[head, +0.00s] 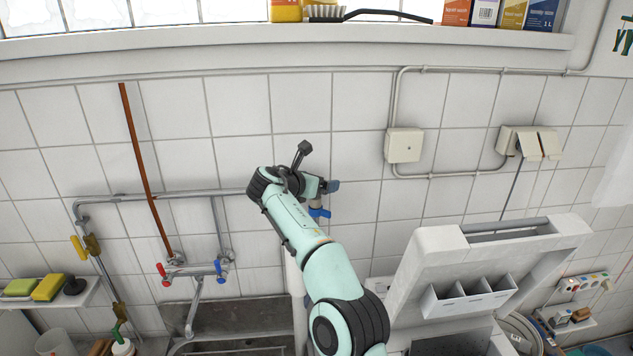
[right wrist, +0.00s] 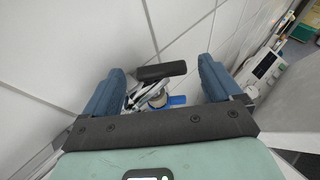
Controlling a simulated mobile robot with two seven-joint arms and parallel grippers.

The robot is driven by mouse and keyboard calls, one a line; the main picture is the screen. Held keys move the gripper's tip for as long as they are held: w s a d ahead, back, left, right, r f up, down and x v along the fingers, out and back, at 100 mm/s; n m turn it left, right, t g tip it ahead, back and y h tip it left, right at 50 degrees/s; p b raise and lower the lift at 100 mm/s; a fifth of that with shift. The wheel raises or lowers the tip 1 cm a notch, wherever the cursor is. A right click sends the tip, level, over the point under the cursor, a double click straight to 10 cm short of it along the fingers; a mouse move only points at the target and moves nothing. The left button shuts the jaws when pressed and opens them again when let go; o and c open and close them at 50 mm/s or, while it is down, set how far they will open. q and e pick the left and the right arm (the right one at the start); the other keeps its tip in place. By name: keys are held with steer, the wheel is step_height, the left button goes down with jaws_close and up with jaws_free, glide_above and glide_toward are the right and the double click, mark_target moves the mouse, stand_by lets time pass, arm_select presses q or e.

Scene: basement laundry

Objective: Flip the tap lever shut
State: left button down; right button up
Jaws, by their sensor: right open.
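A small wall tap shows in the head view with a bright blue lever (head: 319,212), just below my right gripper (head: 328,186). In the right wrist view the blue lever (right wrist: 177,100) shows beside metal tap parts, with a black bar (right wrist: 162,71) over them. These lie in the gap between the fingers of my right gripper (right wrist: 165,90), which is open and not closed on anything. Whether a finger touches the tap cannot be told. The gripper and forearm hide part of the tap in the head view. My left gripper is not in view.
A mixer tap (head: 195,270) with red and blue handles is on the wall at left, above a sink (head: 230,318). A washing machine with its lid up (head: 500,255) stands at right. Pipes and a junction box (head: 404,145) run along the tiled wall.

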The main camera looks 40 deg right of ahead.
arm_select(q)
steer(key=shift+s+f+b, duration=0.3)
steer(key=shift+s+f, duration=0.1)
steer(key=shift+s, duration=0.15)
arm_select(e)
steer(key=v, duration=1.3)
steer(key=shift+r, duration=0.15)
